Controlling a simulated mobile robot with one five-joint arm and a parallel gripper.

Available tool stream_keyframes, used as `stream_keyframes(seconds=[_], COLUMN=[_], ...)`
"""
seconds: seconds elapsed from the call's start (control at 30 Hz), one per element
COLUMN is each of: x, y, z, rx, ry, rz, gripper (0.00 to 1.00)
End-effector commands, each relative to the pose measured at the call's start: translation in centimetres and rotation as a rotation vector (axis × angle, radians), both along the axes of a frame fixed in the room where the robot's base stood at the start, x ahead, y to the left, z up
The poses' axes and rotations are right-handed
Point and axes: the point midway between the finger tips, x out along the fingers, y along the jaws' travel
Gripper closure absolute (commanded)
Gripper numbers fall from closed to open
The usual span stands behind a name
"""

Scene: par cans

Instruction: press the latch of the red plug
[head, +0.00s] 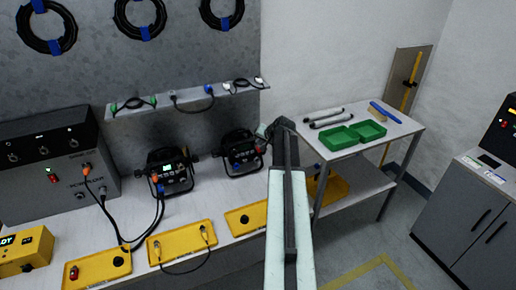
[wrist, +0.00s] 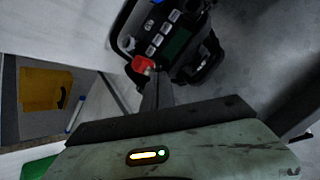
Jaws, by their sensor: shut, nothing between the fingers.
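The red plug (wrist: 143,64) sits at the edge of a black par can (wrist: 172,38) in the wrist view. My gripper (wrist: 154,82) is shut and empty, with its dark fingertips right beside the red plug. I cannot tell whether they touch it, and the latch is too small to make out. In the head view the arm reaches away from me, and my gripper (head: 266,132) is beside the right-hand par can (head: 240,153). I cannot make out the red plug on that can in the head view.
Another par can (head: 170,170) with orange and blue plugs stands to the left. Yellow trays (head: 182,240) line the bench front. A shelf (head: 185,99) with cables hangs above. A side table (head: 398,126) at right holds green boxes (head: 338,139).

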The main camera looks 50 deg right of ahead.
Motion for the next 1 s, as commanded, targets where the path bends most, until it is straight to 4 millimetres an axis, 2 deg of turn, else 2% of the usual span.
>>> stream_keyframes(seconds=[1.0], x=[-0.02], y=[-0.04], z=[-0.66], rx=[0.000], ry=[0.000], rz=[0.000], gripper=[1.00])
